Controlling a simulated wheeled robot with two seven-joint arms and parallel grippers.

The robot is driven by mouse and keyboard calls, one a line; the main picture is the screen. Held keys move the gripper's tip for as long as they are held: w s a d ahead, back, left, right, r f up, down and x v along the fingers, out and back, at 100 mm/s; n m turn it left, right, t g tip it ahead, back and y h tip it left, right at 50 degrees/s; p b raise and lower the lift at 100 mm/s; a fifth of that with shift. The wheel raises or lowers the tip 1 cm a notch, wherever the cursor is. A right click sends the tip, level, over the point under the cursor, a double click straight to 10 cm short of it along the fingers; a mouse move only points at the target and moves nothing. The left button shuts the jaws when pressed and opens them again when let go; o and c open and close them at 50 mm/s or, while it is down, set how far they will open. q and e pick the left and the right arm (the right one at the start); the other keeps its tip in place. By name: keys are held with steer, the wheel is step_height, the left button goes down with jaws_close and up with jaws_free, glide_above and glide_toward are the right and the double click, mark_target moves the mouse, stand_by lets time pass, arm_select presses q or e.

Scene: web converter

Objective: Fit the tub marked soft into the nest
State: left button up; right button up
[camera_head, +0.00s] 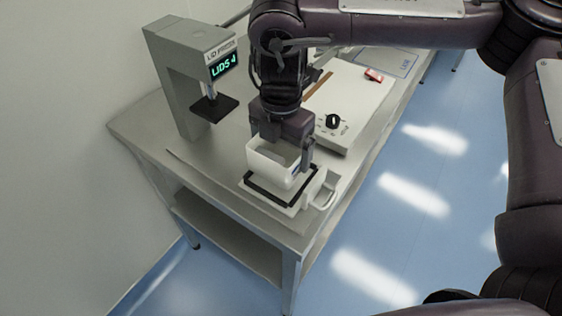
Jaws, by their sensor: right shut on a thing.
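My right gripper (283,150) points down and is shut on a white open-topped tub (266,168). One finger shows at the tub's right side. The tub is held upright over the nest (268,197), a white block with a black rim and a handle on its right. The tub's base overlaps the far part of the rim; I cannot tell if it touches or hovers just above. A small dark mark shows on the tub's right side, too small to read. My left gripper is out of view.
A grey lid press (178,85) with a lit display stands at the back left of the steel table (150,125). A white panel with a black knob (333,121) lies behind the nest. A small red item (373,75) is farther back.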

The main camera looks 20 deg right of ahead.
mark_target(281, 163)
steer(key=shift+f, duration=0.35)
step_height(281, 163, down, 2)
steer(key=shift+f, duration=0.7)
steer(key=o, duration=0.7)
steer(key=shift+f, duration=0.1)
step_height(281, 163, up, 12)
steer(key=shift+r+p, duration=0.15)
steer(key=shift+p, duration=0.15)
